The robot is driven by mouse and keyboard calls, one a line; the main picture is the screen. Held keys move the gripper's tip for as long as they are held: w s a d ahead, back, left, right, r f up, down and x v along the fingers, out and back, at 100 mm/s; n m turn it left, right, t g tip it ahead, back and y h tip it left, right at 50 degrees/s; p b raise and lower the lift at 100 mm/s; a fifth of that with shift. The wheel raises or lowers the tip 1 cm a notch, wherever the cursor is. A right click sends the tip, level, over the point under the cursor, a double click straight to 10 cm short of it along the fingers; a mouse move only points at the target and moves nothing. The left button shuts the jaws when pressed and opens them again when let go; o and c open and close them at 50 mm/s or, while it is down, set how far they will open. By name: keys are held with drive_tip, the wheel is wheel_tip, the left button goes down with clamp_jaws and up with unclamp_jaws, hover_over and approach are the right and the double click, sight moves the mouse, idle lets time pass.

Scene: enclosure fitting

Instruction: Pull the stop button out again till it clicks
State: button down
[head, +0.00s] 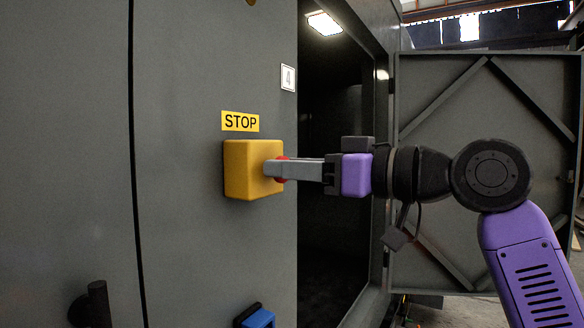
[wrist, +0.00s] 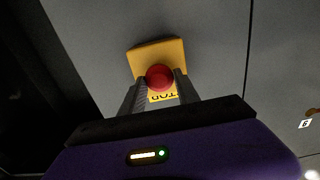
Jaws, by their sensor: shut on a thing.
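The stop button is a red round knob (wrist: 159,77) on a yellow box (head: 243,170) fixed to the grey cabinet face. A yellow STOP label (head: 240,121) is above the box. My gripper (head: 276,169) reaches in from the right in the head view, its fingers level and at the box's front. In the wrist view my gripper (wrist: 159,80) has one finger on each side of the red knob, shut on it. In the head view the fingers hide most of the knob; only red edges show. I cannot tell how far out the knob sits.
Right of the box is a dark open doorway with a lit lamp (head: 324,24) inside. Its grey door (head: 480,100) stands open behind my arm. A black handle (head: 92,305) is at lower left, and a blue-topped part (head: 258,318) is below the box.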

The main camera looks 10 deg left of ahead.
drive_tip(key=shift+s+d, duration=0.25)
drive_tip(key=shift+d, duration=0.45)
drive_tip(key=c, duration=0.9)
unclamp_jaws()
drive_tip(key=shift+d, duration=0.1)
drive_tip(key=b+v, duration=0.1)
drive_tip(key=v, duration=0.7)
